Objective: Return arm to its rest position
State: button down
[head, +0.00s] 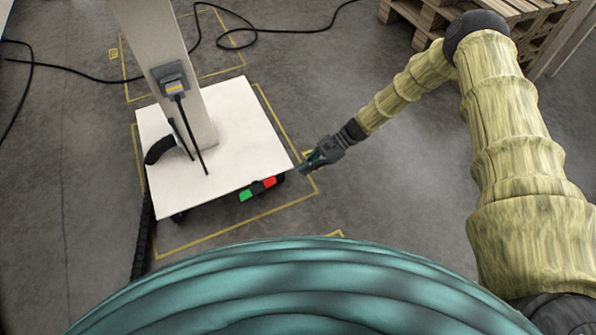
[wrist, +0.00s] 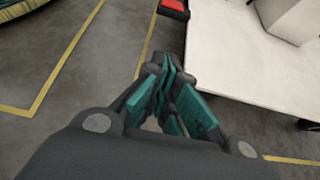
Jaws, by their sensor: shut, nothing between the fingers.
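My gripper (head: 310,164) is at the right corner of a white wheeled platform in the head view. Its dark body ends in teal-padded fingers, and it holds nothing. In the wrist view my gripper (wrist: 168,68) points forward with its fingertips together. The platform's edge lies just beyond and to the right of the fingers there. My arm, in a wrinkled yellow-green cover, reaches in from the right of the head view, bent at the elbow.
The white platform (head: 240,160) carries a grey column (head: 165,60). A red and green switch block (head: 258,188) sits on its front edge. Yellow tape (head: 240,217) marks the floor. A black cable (head: 265,29) and wooden pallets (head: 430,15) lie behind. Floor between platform and arm is clear.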

jog(key=shift+w+d+r, duration=0.15)
jog(key=shift+d+r, duration=0.1)
jog(key=shift+d, duration=0.2)
dwell(0.3)
jog(key=s+d+f+n+h, duration=0.1)
jog(key=s+f+n+h, duration=0.1)
jog(key=s, duration=0.5)
jog(key=s+d+f+n+h, duration=0.1)
jog(key=s+d+f+h, duration=0.1)
jog(key=s, duration=0.5)
jog(key=s+d+f+n+h, duration=0.2)
jog(key=s+f+h, duration=0.1)
jog(key=s, duration=0.4)
jog(key=shift+s+f+n, duration=0.25)
jog(key=shift+f+n, duration=0.05)
jog(key=s+d+r+n+t+h+p, duration=0.1)
jog(key=s+d+r+n+t+h, duration=0.1)
jog(key=s+d+r+n, duration=0.4)
jog(key=s+d+r+n+t+h+p, duration=0.1)
jog(key=s+d+r+n+t+h, duration=0.2)
jog(key=s, duration=0.6)
notch_tip(320, 180, up, 38)
jog(key=m+g+y+p, duration=0.1)
jog(key=p, duration=3.6)
jog(key=shift+w+r, duration=0.2)
